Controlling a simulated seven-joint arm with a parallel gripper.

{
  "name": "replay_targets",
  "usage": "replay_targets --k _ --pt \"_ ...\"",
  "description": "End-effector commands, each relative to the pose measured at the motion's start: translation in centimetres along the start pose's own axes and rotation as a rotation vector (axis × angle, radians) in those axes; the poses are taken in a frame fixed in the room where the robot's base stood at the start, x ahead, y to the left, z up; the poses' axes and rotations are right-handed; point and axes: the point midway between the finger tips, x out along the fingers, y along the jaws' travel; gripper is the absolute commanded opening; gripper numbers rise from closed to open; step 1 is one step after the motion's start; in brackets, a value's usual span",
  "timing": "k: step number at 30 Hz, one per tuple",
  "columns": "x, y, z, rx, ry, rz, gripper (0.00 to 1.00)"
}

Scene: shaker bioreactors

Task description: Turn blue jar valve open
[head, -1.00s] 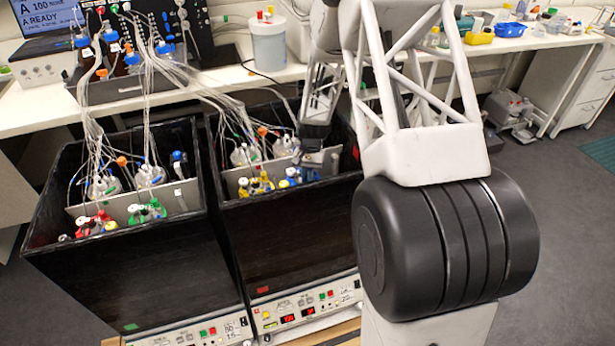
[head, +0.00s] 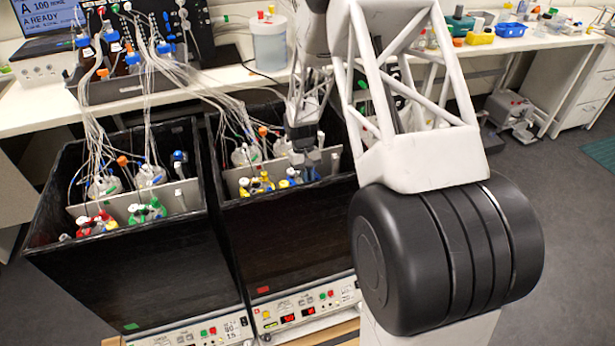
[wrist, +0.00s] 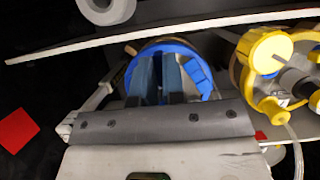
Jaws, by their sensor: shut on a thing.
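The blue jar, with its round blue cap (wrist: 200,70), sits in the right-hand shaker box, at its right side in the head view. My gripper (wrist: 159,75) points down over this cap in the wrist view. Its two fingers are close together and shut on the blue jar's valve, which they mostly hide. In the head view my gripper (head: 306,170) is low in the box, and the blue cap (head: 294,179) shows only partly around it. I cannot read the valve's angle.
A jar with a yellow cap (wrist: 268,55) stands close to the right of my gripper in the wrist view. A pale divider plate (head: 236,180) runs behind the jars. Tubes rise from the box. The left box (head: 130,262) holds red- and green-capped jars.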

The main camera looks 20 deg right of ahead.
Motion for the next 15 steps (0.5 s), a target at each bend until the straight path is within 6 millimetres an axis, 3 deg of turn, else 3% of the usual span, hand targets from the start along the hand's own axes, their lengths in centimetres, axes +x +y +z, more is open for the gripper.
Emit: replay_targets --k 10,11,15 --pt "-0.03 -0.01 -0.02 -0.005 0.001 0.002 0.0" --pt "-0.03 -0.01 -0.02 -0.004 0.001 0.002 0.12" --pt "-0.02 -0.01 -0.02 -0.004 0.001 0.002 0.33"
